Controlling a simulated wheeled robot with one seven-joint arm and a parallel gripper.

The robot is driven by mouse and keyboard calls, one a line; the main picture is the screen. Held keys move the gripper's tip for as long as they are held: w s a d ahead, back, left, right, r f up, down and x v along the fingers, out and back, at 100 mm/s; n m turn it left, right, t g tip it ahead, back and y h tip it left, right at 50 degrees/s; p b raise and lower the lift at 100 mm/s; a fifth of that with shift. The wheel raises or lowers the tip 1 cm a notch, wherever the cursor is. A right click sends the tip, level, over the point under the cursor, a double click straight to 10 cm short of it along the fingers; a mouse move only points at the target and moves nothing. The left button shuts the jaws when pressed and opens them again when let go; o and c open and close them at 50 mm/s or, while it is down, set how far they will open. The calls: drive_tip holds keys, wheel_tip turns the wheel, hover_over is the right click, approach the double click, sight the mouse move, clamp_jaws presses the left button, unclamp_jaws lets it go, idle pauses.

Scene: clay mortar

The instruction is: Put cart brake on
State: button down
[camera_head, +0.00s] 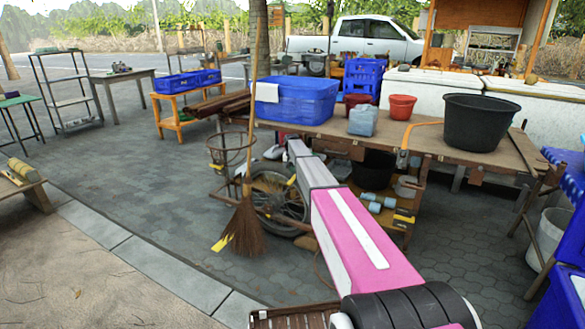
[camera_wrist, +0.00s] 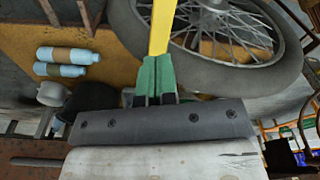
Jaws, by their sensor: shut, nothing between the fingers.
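The wooden cart (camera_head: 335,127) stands ahead, with a spoked wheel (camera_head: 270,204) under its left part. The wheel (camera_wrist: 265,75) fills the upper right of the wrist view. A yellow bar (camera_wrist: 163,25) runs up from the fingertips beside the wheel; it looks like the brake lever, though I cannot be sure. My gripper (camera_wrist: 158,62) has its green fingers shut and empty, at or just in front of the bar's lower end. Contact cannot be told. In the head view my arm hides the gripper. A small yellow piece (camera_head: 291,180) shows near the wheel.
A broom (camera_head: 245,228) leans at the cart's left end. Blue-and-brown bottles (camera_wrist: 68,55) lie on the lower shelf. A blue crate (camera_head: 295,103) and black tub (camera_head: 478,122) stand on top. Paving is open to the left.

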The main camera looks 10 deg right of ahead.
drive_tip(key=shift+s+a+r, duration=0.15)
drive_tip(key=shift+s, duration=0.35)
drive_tip(key=shift+s+a+r, duration=0.15)
drive_tip(key=shift+s+r, duration=0.05)
drive_tip(key=shift+s, duration=0.3)
drive_tip(key=shift+s+a+r, duration=0.15)
drive_tip(key=shift+s, duration=0.35)
wheel_tip(320, 180, up, 11)
drive_tip(key=s, duration=0.1)
drive_tip(key=shift+a, duration=0.15)
drive_tip(key=shift+f, duration=0.1)
drive_tip(key=s+f+n, duration=0.1)
drive_tip(key=s+f, duration=0.3)
drive_tip(key=s, duration=1.4)
drive_tip(key=s+f+n, duration=0.1)
drive_tip(key=s+f, duration=0.4)
drive_tip(key=s, duration=1.3)
drive_tip(key=s+d+f+n+g, duration=0.1)
drive_tip(key=s+f, duration=0.4)
drive_tip(key=s, duration=1.3)
